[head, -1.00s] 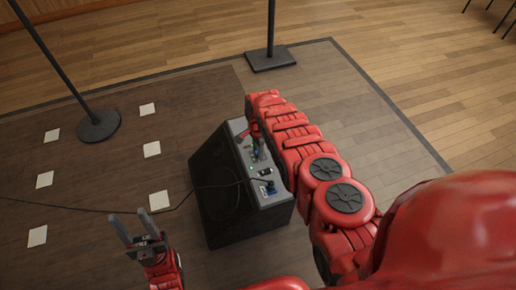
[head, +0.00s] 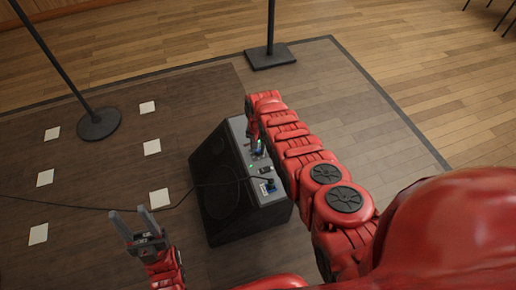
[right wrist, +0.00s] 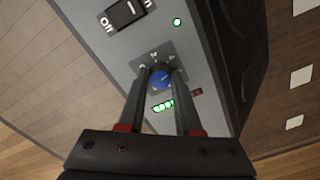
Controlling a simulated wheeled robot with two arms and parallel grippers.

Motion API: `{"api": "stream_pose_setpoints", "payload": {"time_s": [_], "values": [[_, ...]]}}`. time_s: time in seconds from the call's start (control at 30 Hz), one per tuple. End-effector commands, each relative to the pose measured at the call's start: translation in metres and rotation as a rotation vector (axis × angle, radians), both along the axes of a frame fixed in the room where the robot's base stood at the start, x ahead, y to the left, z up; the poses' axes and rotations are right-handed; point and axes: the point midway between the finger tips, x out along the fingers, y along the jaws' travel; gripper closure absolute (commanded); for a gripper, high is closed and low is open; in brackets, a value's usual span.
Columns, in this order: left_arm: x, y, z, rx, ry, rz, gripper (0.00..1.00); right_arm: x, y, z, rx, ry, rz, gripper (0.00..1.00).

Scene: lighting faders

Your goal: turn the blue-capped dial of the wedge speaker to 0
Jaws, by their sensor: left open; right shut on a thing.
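The wedge speaker (head: 215,207) stands on the dark floor, with a grey control panel (right wrist: 105,55) on its top side. The blue-capped dial (right wrist: 161,79) sits on that panel on a dark scale plate with small marks; its exact setting cannot be read. My right gripper (right wrist: 162,88) is shut on the blue-capped dial, one finger at each side. In the head view my right gripper (head: 258,150) is at the panel, partly hidden by my right arm. My left gripper (head: 134,224) is open and empty, left of the speaker and apart from it.
An on/off rocker switch (right wrist: 125,13) and green lights (right wrist: 164,105) are near the dial. A black cable (head: 215,184) runs from the panel across the floor to the left. Two stand bases (head: 98,125) (head: 270,56) are behind. White squares (head: 152,147) mark the left floor.

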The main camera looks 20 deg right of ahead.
Motion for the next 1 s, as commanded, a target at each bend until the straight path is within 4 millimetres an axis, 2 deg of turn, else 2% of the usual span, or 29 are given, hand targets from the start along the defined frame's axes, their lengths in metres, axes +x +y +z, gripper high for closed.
{"api": "stream_pose_setpoints", "payload": {"time_s": [1.0], "values": [[-0.0006, 0.0001, -0.0032, 0.005, -0.003, 0.001, 0.50, -0.0009, -0.0006, -0.0011, 0.000, 0.003, 0.964, 1.00]]}}
